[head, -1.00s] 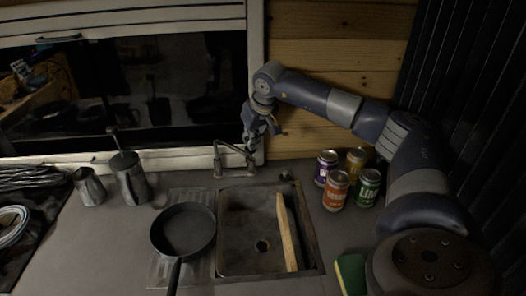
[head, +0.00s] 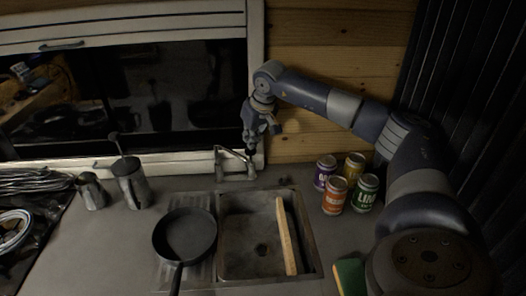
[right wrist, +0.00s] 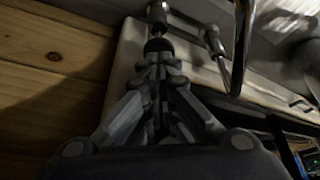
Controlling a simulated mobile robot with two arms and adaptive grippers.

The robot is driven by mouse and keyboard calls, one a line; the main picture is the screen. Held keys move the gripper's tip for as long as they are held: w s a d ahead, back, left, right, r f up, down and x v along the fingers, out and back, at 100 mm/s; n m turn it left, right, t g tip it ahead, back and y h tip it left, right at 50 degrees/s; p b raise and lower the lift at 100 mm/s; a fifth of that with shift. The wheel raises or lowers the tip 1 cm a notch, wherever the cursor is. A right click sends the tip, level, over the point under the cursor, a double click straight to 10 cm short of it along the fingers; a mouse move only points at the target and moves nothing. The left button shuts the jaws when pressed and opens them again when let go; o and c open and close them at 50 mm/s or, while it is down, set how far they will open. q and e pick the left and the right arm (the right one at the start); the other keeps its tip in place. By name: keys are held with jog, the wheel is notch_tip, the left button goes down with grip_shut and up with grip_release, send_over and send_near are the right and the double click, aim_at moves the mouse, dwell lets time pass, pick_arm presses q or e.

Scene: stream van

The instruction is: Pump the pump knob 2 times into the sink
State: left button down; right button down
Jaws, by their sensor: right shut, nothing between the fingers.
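The metal faucet (head: 235,165) stands at the back edge of the sink (head: 232,274). The dark round pump knob (right wrist: 157,45) shows just beyond my right fingertips in the right wrist view, in front of a metal post of the faucet. My right gripper (head: 249,147) is shut and empty, pointing down above the faucet's right side. It also fills the lower middle of the right wrist view (right wrist: 157,62). Whether the fingertips touch the knob I cannot tell. The sink shows a dark drain. My left gripper is not in view.
A wooden board (head: 287,236) lies in the sink's right side. A black pan (head: 185,236) is left of the sink. Several cans (head: 335,194) stand to the right, near a sponge (head: 350,276). The wooden wall is close behind.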

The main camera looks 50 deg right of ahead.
aim_at(251, 151)
jog(key=shift+f, duration=0.2)
jog(key=shift+f+b, duration=1.4)
jog(key=shift+f, duration=0.8)
jog(key=shift+r, duration=0.1)
jog(key=shift+r+p, duration=2)
jog(key=shift+r, duration=0.3)
jog(key=shift+r+p, duration=2.55)
jog(key=shift+r, duration=0.45)
jog(key=shift+r, duration=0.1)
